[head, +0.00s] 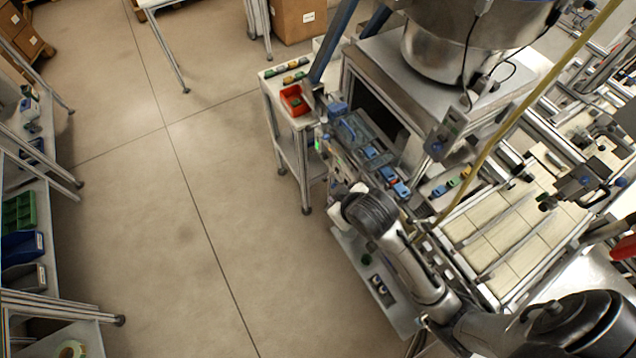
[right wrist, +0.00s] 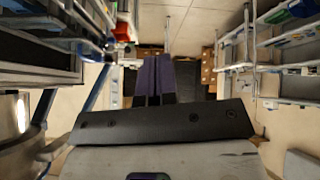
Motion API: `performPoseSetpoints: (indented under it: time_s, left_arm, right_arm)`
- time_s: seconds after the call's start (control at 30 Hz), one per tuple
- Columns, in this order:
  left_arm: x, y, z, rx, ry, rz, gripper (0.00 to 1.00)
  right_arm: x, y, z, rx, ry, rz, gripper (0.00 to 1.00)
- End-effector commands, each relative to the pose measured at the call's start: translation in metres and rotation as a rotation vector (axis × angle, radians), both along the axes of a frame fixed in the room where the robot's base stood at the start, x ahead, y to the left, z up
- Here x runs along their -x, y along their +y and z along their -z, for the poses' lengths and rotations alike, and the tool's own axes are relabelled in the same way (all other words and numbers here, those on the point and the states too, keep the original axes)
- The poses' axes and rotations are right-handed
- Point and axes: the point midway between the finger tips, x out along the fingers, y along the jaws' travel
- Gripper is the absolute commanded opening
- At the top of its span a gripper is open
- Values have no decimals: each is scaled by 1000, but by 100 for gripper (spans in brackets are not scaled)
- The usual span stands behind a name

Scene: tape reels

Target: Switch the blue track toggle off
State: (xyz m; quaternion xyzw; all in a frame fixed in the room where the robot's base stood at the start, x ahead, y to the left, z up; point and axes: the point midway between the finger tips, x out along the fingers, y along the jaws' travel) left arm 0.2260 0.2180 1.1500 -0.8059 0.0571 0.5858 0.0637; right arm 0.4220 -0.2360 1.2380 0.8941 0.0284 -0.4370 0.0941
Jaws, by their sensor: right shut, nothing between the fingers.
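Several small blue parts sit along the feeder beside the machine in the head view, among them one blue part (head: 370,152) and another blue part (head: 402,188). I cannot tell which is the blue track toggle or how it is set. My right arm reaches in from the lower right, and its wrist is just in front of this row. My right gripper (right wrist: 153,78) is shut and empty in the right wrist view, its two dark purple fingers together. In the head view its fingertips are too small to make out. My left gripper is not in view.
A metal bowl (head: 437,50) stands on the machine above the feeder. A side cart holds a red bin (head: 294,100). A light tiled conveyor surface (head: 510,235) lies to the right. Open floor (head: 190,220) is to the left, with shelving at the far left.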

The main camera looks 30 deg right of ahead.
Motion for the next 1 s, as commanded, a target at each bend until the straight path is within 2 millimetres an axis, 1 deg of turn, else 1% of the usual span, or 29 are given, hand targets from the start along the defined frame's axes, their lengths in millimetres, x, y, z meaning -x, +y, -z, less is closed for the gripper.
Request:
performPoseSetpoints:
  time_s: [0.03,0.1,0.17,0.2,0.37,0.4,0.5,0.6,0.73,0.87,1.0]
  left_arm:
    - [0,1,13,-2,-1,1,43]
    - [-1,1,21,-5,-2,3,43]
    - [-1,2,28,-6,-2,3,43]
    - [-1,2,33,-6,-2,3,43]
    - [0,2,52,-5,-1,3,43]
    - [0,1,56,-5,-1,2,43]
    - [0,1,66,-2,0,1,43]
    - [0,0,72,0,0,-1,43]
    - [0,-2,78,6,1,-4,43]
    - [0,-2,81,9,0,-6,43]
    - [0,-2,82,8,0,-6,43]
  right_arm:
    - [-21,-4,2,8,-22,6,0]
    - [-48,-10,-1,17,-38,13,0]
    - [-70,-16,-4,24,-44,22,0]
    - [-84,-20,-5,28,-45,29,0]
    - [-142,-41,-4,37,-4,66,0]
    - [-155,-48,-2,36,17,79,0]
    - [-182,-64,7,27,93,108,0]
    - [-200,-80,21,12,188,138,0]
    - [-210,-97,46,-17,330,173,0]
    - [-209,-108,74,-47,474,200,0]
    - [-199,-115,99,-78,610,220,0]
